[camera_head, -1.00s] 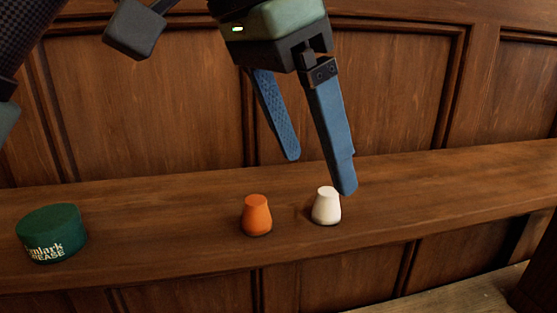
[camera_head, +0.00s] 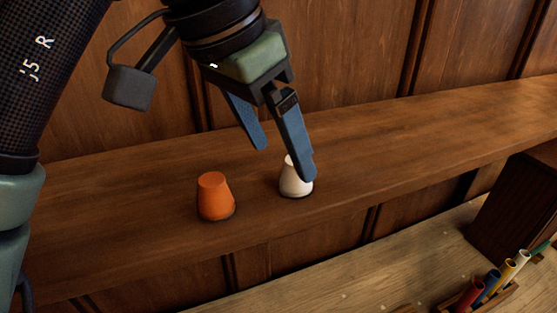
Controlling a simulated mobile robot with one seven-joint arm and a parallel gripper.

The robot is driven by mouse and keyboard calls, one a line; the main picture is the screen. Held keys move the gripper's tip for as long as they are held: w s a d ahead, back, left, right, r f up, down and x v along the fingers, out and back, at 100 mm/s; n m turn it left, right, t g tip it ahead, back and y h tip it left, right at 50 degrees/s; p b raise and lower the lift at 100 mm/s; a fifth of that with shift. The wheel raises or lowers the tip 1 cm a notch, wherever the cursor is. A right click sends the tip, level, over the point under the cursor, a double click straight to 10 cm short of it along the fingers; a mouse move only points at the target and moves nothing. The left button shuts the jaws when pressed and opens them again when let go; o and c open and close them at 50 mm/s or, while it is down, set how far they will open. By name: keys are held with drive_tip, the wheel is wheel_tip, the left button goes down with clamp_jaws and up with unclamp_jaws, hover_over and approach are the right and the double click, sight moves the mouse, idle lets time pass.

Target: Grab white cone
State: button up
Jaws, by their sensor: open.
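The white cone (camera_head: 293,184) stands upright on the wooden ledge, its narrow flat top up. My gripper (camera_head: 282,162) is open above the ledge, with two blue fingers pointing down. The right finger's tip overlaps the upper right part of the white cone in the picture. The left finger's tip is up and left of the cone, apart from it in the picture. I cannot tell whether the right finger touches the cone. Nothing is held between the fingers.
An orange cone (camera_head: 215,197) stands on the ledge (camera_head: 420,125) left of the white cone. A panelled wall rises behind the ledge. Lower right, a wooden surface (camera_head: 385,275) bears a dark box (camera_head: 515,205) and several coloured tubes (camera_head: 490,283). The ledge right of the white cone is clear.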

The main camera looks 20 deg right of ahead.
sight(288, 166)
drive_tip(key=p+x, duration=0.1)
drive_tip(key=x, duration=0.4)
drive_tip(key=shift+p, duration=0.4)
drive_tip(key=shift+r, duration=0.1)
clamp_jaws()
